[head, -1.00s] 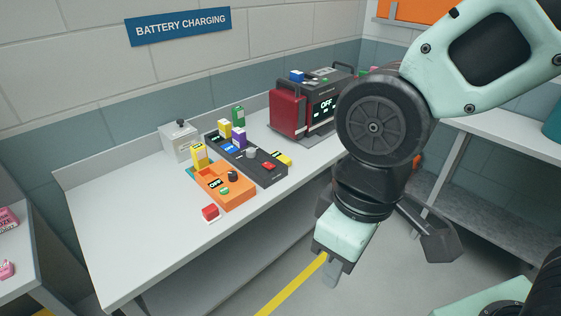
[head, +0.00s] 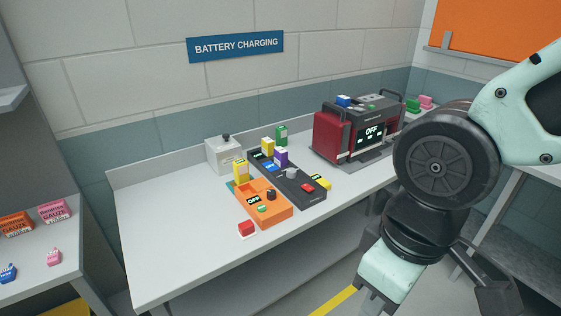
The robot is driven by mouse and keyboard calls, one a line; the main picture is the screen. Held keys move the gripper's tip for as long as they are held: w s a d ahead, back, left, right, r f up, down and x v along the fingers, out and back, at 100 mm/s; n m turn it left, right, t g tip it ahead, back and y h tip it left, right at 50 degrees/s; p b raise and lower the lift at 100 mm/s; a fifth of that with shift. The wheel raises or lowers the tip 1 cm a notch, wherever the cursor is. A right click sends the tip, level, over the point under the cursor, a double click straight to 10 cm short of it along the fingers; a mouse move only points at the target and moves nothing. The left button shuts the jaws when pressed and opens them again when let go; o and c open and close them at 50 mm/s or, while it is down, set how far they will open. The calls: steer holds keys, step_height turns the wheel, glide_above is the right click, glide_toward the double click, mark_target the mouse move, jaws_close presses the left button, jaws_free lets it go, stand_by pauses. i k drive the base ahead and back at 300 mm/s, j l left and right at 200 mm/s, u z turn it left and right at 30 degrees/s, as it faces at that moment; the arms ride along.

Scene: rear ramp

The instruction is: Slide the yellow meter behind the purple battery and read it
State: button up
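A purple battery (head: 281,157) with a white top stands upright in the black charger (head: 300,194). A small flat yellow block with a dark face, perhaps the yellow meter (head: 321,183), lies at the black charger's right end. Two upright yellow blocks also show: one (head: 267,145) in the black charger behind the purple battery, one (head: 241,171) at the back of the orange charger (head: 270,211). No reading can be made out. My gripper (head: 379,299) hangs in front of the bench, well apart from these things; its fingers are partly cut off at the bottom edge.
A red and black unit showing OFF (head: 345,135) stands right of the chargers. A grey box (head: 224,155) is behind them, a red block (head: 247,229) in front. The bench's left part (head: 155,220) is clear. Gauze boxes (head: 52,211) lie on a left shelf.

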mark_target(326, 184)
steer(key=i+l+u, duration=0.95)
steer(key=l, duration=0.35)
steer(key=i+j, duration=0.05)
steer(key=i, duration=0.05)
